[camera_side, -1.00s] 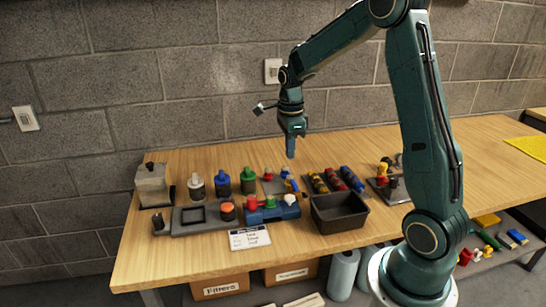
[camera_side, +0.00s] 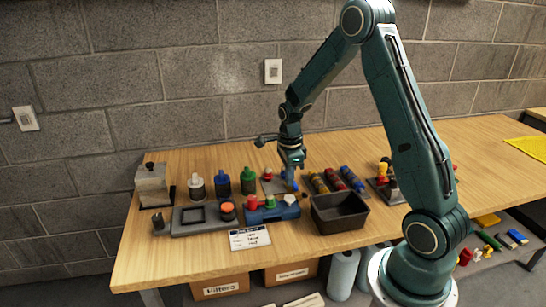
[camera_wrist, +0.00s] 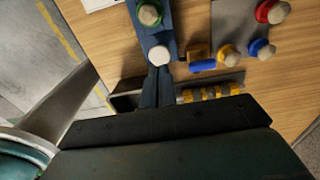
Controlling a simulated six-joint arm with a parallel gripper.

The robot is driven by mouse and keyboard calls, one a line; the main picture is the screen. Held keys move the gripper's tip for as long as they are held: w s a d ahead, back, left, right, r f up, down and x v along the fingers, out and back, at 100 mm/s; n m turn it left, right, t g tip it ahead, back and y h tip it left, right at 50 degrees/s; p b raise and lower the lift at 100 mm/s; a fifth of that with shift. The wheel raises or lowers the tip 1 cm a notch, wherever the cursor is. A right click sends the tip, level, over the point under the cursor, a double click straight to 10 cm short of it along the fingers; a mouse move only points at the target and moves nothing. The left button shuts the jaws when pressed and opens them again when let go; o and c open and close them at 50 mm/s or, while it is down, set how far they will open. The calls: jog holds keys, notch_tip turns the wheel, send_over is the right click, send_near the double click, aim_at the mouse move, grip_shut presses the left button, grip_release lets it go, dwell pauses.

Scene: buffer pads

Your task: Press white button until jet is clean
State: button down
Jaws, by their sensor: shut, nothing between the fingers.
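The white button (camera_side: 290,199) is the right-hand one on a blue button box (camera_side: 270,214), beside a green and a red button. In the wrist view the white button (camera_wrist: 160,55) shows just beyond my fingertips, on the blue box (camera_wrist: 155,36). My gripper (camera_side: 291,187) is shut and empty, pointing down just above or behind the white button. Its shut fingers (camera_wrist: 160,72) also show in the wrist view. I cannot tell whether they touch the button. I cannot tell which thing is the jet.
A dark bin (camera_side: 339,213) stands right of the box. A rack of coloured cylinders (camera_side: 334,181) lies behind it. Left are an orange button (camera_side: 227,210), white, blue and green bottles (camera_side: 222,184) and a grey machine (camera_side: 153,185). A white card (camera_side: 249,237) lies in front.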

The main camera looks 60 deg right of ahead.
aim_at(289, 197)
jog(key=shift+f, duration=2.3)
jog(key=shift+f, duration=0.1)
jog(key=shift+f, duration=0.85)
jog(key=shift+r, duration=0.1)
notch_tip(289, 197, up, 14)
jog(key=shift+w+r, duration=0.1)
jog(key=shift+a+r, duration=0.1)
jog(key=shift+r, duration=0.65)
